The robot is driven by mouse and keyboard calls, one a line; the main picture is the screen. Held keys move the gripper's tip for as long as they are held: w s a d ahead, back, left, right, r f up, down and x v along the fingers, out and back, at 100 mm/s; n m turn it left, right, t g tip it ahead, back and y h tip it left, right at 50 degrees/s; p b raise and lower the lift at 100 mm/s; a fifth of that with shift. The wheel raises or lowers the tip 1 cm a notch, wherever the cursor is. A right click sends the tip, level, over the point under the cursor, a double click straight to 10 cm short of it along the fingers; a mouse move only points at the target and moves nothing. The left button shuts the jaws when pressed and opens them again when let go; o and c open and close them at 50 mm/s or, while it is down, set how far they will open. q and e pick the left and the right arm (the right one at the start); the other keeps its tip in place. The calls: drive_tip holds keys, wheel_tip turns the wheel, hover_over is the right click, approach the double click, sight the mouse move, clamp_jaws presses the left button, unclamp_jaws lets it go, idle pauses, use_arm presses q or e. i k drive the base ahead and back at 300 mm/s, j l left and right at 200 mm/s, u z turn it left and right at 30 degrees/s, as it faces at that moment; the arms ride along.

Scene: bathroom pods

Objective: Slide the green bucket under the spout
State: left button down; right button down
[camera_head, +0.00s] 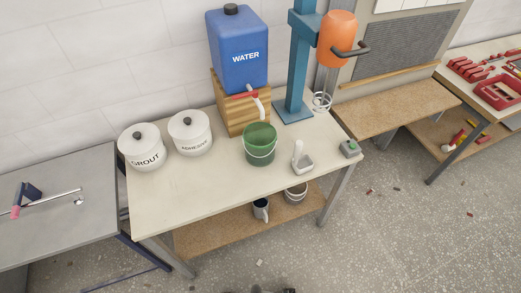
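A green bucket (259,153) with a thin wire handle stands upright on the pale worktable (220,178). It is in front of a striped wooden block (230,113). A blue tank marked WATER (238,60) sits on the block. A white spout (260,107) with a red part (243,95) hangs at the tank's lower front. The spout's tip appears just behind and above the bucket's rim. I cannot tell whether it is over the bucket's opening. Neither of my grippers can be made out in the head view.
White GROUT (146,155) and ADHESIVE (191,141) pots stand left of the block. A white scoop (301,160) and small grey-green box (350,149) are right of the bucket. A blue stand (299,65) with an orange container (336,35) rises behind. The table's front strip is clear.

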sight(259, 138)
drive_tip(key=i+j+u, duration=0.1)
drive_tip(key=j+u, duration=0.3)
drive_tip(key=i+j+u, duration=0.1)
drive_tip(key=u, duration=0.35)
